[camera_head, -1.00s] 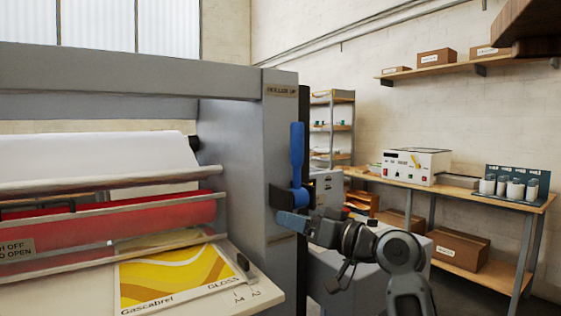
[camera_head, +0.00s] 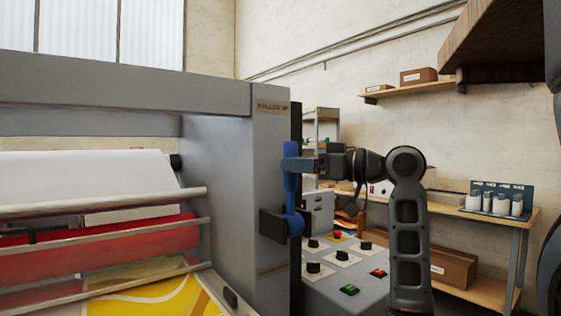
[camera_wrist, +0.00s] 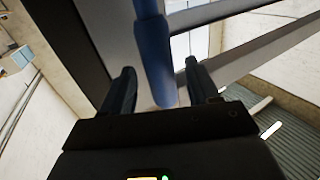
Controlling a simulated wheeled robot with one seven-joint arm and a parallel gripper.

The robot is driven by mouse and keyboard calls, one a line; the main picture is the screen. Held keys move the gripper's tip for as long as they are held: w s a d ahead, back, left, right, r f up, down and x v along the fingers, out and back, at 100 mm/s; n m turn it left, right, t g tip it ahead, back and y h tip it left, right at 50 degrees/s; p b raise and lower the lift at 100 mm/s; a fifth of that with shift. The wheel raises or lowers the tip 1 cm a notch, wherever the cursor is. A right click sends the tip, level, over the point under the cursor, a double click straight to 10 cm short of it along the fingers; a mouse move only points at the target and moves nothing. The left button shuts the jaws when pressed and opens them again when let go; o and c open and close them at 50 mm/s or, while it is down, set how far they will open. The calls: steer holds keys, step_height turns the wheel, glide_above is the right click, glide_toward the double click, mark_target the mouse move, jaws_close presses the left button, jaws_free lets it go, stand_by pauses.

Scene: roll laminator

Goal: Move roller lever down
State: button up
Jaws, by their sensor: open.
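The blue roller lever (camera_head: 291,190) points up from its dark mount on the side of the grey laminator, beneath a "ROLLER UP" label (camera_head: 272,106). My gripper (camera_head: 294,163) is at the lever's upper part in the head view. In the wrist view, the lever (camera_wrist: 153,55) passes between the two spread dark fingers of my gripper (camera_wrist: 162,72), with gaps visible on both sides. The jaws are open and not closed on it.
The laminator's grey upright (camera_head: 225,170) stands just left of the lever. A control panel with several knobs and buttons (camera_head: 345,265) lies below my arm. A workbench (camera_head: 490,213) with cups and a wall shelf (camera_head: 415,90) are behind at the right.

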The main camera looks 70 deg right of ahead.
steer(key=shift+w+d+p, duration=0.15)
steer(key=shift+w+p, duration=0.25)
steer(key=shift+w, duration=1.75)
jaws_close()
